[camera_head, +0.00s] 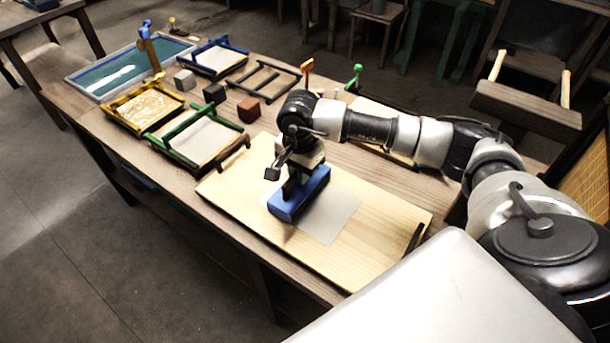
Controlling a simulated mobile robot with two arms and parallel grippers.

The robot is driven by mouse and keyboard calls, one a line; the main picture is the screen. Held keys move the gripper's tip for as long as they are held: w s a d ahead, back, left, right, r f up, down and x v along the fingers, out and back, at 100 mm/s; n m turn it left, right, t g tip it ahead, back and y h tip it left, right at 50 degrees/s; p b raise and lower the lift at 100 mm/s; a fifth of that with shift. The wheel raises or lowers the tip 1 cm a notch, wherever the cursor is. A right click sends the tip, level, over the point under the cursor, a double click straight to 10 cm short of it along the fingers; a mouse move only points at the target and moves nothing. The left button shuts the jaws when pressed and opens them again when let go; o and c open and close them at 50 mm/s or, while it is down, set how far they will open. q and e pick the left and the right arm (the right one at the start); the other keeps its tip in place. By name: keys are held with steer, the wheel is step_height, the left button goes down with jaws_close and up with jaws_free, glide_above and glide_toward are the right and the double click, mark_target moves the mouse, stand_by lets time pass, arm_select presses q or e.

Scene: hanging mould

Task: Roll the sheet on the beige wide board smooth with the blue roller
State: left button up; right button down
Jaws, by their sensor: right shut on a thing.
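The beige wide board (225,189) lies on the near right part of the long table. A pale grey sheet (328,219) lies on the board, partly covered by the blue roller (300,196). My right gripper (292,185) is above the roller and shut on its handle; the fingertips are partly hidden by the wrist. The roller is over the left part of the sheet and appears to rest on it. My right arm reaches in from the right. My left gripper is not in view.
Left of the board are frames with green (180,128), yellow (143,106) and blue (219,58) edges. Small grey (184,80), black (214,93) and brown (249,110) blocks stand among them. A water-filled vat (125,68) is at the far left. A dark bar (415,238) lies at the board's right end.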

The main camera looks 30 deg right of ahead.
steer(key=shift+w+a+f+b, duration=0.15)
steer(key=shift+w+a+b, duration=0.2)
steer(key=shift+w, duration=0.25)
steer(key=shift+w+a+f+b, duration=0.1)
steer(key=shift+w+a+b, duration=0.15)
steer(key=shift+w+b, duration=0.25)
steer(key=shift+w+a+b, duration=0.25)
steer(key=shift+w+a, duration=0.05)
steer(key=shift+w, duration=0.4)
steer(key=shift+w+a+b, duration=0.25)
steer(key=shift+w+a, duration=0.05)
steer(key=shift+w, duration=0.35)
steer(key=shift+r, duration=0.25)
step_height(320, 180, up, 7)
steer(key=p, duration=0.3)
steer(key=shift+p, duration=0.4)
steer(key=shift+d, duration=0.1)
